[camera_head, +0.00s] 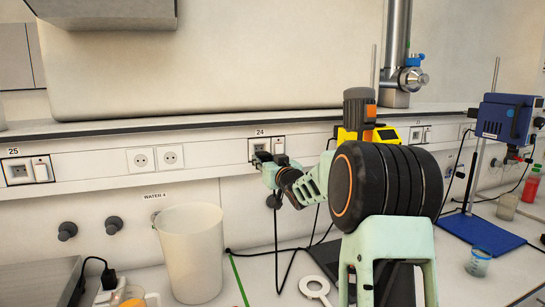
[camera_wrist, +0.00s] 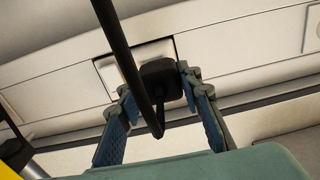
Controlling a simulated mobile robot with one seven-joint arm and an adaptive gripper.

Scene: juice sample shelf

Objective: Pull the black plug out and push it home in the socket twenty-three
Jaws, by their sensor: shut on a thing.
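The black plug (camera_wrist: 158,82) is between the two fingers of my gripper (camera_wrist: 162,92) in the wrist view, its black cable looping down and up across the picture. In the head view my gripper (camera_head: 266,163) is at the wall outlet marked 24 (camera_head: 256,145), shut on the plug, which it mostly hides. The plug is at or right in front of that outlet; I cannot tell how deep it sits.
Outlet 25 (camera_head: 18,171) and a double round socket (camera_head: 155,158) are to the left. A white beaker (camera_head: 190,255) stands below. A yellow-black device (camera_head: 358,118) is behind my arm. A blue stand (camera_head: 480,235) is at the right. Black cables hang below outlet 24.

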